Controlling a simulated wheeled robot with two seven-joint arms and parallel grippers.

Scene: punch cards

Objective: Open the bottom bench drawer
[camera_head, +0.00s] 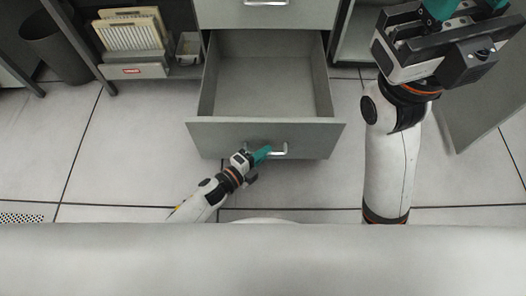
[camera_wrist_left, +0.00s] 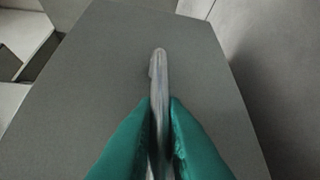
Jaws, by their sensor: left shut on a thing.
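The bottom bench drawer (camera_head: 220,138) is pulled out well toward me in the head view, and its inside looks empty. Its silver bar handle (camera_head: 280,151) sits at the middle of the drawer front. My left gripper (camera_head: 264,153) is shut on this handle, at its left part. In the left wrist view the handle (camera_wrist_left: 160,75) runs between the two teal fingers (camera_wrist_left: 160,125), with the grey drawer front behind it. My right gripper (camera_head: 455,8) is raised at the upper right, away from the drawer. Its teal fingertips are cut off by the picture's top edge.
A closed drawer (camera_head: 265,14) is above the open one. A shelf with a cream rack (camera_head: 132,34) and a labelled grey box (camera_head: 134,71) stands at the left. A dark bin (camera_head: 57,45) is at the far left. A grey panel (camera_head: 475,105) stands at the right. The floor between is clear.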

